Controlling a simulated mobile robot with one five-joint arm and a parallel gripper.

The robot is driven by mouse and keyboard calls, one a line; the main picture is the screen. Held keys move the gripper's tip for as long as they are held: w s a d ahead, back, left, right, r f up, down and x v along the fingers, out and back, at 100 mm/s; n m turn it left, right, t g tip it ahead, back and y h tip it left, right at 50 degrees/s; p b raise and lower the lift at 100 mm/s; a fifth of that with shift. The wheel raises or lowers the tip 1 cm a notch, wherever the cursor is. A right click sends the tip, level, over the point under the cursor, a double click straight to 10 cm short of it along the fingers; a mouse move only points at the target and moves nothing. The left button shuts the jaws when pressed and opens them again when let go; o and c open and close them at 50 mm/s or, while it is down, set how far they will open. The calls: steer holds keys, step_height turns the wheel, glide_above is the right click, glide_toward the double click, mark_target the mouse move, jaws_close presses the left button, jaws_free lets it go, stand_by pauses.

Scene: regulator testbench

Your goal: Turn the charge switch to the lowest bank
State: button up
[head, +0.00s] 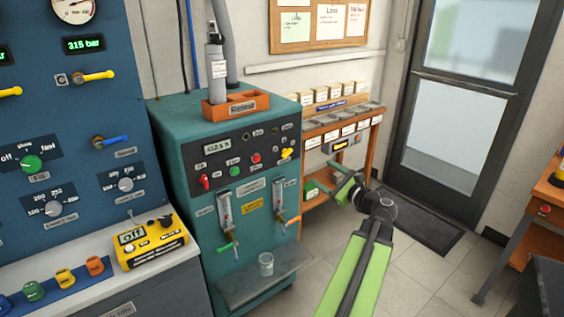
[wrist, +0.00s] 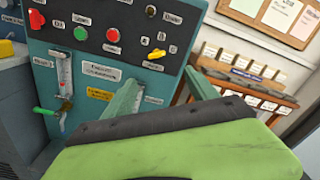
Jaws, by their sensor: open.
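The blue panel (head: 60,110) at the left of the head view carries several rotary switches. A green knob (head: 32,163) has a plate reading off, slow and fast. A grey knob (head: 54,208) sits below it, and another grey knob (head: 126,184) sits to its right; their plates seem to carry numbers such as 100 and 200. Their small name labels are unreadable, so I cannot tell which is the charge switch. My gripper (head: 328,178) is open and empty, well right of these knobs, in front of the teal cabinet's right side. Its fingers also show in the wrist view (wrist: 162,78).
A yellow meter (head: 150,243) reading Off sits on the counter below the panel.

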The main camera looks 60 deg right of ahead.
mark_target(289, 154)
steer(key=x, duration=1.8)
steer(key=shift+w+a, duration=0.15)
steer(key=shift+a, duration=0.25)
